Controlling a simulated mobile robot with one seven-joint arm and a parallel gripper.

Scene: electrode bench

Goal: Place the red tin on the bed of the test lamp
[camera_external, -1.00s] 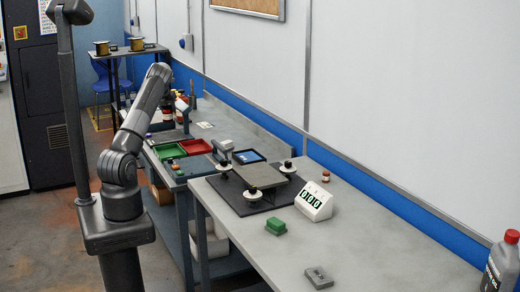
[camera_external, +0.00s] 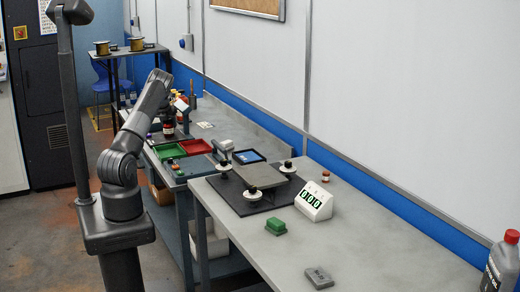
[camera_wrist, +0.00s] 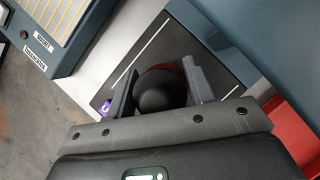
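My gripper (camera_wrist: 160,72) points down in the wrist view, one finger on each side of a rounded black-topped thing with a red edge (camera_wrist: 162,88). The fingers lie close along both its sides; I cannot tell whether they press on it. Its lower part is hidden, so I cannot confirm that it is the red tin. In the external view a small dark red container with a pale label (camera_external: 168,130) shows by the end of my arm, at the far bench. I cannot make out which thing is the test lamp.
Green (camera_external: 168,151) and red (camera_external: 196,147) trays stand nearby. The near table holds a raised plate (camera_external: 260,174), a display (camera_external: 315,201) and a green block (camera_external: 276,227).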

